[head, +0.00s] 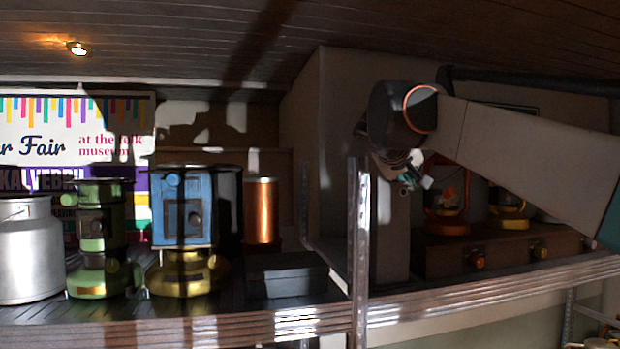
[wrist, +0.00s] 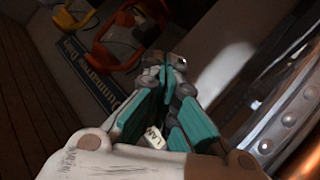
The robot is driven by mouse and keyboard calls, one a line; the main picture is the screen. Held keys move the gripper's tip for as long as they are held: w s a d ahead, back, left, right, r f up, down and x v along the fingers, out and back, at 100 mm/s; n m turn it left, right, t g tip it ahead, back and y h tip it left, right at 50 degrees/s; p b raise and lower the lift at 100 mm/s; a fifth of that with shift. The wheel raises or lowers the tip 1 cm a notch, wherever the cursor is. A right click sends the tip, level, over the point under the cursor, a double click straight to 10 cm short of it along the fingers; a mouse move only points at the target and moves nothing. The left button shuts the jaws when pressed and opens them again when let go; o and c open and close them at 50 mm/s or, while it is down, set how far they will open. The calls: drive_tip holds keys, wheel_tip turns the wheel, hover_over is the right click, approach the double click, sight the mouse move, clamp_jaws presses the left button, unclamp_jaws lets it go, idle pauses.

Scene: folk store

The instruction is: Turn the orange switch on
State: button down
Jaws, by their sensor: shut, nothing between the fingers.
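A wooden box (head: 440,260) on the right part of the shelf has an orange knob-like switch (head: 477,260) and a yellow one (head: 541,251) on its front. An orange lantern (head: 447,227) and a yellow lantern (head: 510,224) stand on it. My gripper (head: 414,178) is shut and empty, above and left of the orange switch, apart from it. In the wrist view, my gripper's teal fingers (wrist: 165,62) meet at the tips. The orange lantern (wrist: 103,55) and yellow lantern (wrist: 70,25) are at upper left there; I cannot make out the switches. The orange switch's setting is unclear.
A metal shelf post (head: 358,250) and a pale partition (head: 395,235) stand left of the box. A dark ceiling is overhead.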

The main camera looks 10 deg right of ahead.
drive_tip(key=shift+w+f, duration=0.1)
drive_tip(key=shift+w, duration=0.8)
drive_tip(key=shift+w+p, duration=0.2)
drive_tip(key=shift+p, duration=0.1)
idle(0.6)
drive_tip(key=shift+w+f, duration=0.1)
drive_tip(key=shift+w, duration=0.15)
drive_tip(key=shift+w, duration=0.3)
idle(0.7)
drive_tip(key=shift+s, duration=0.25)
drive_tip(key=shift+s, duration=0.6)
drive_tip(key=shift+s+r, duration=0.2)
drive_tip(key=shift+s, duration=1.1)
drive_tip(key=shift+s+r, duration=0.2)
drive_tip(key=shift+s, duration=1.1)
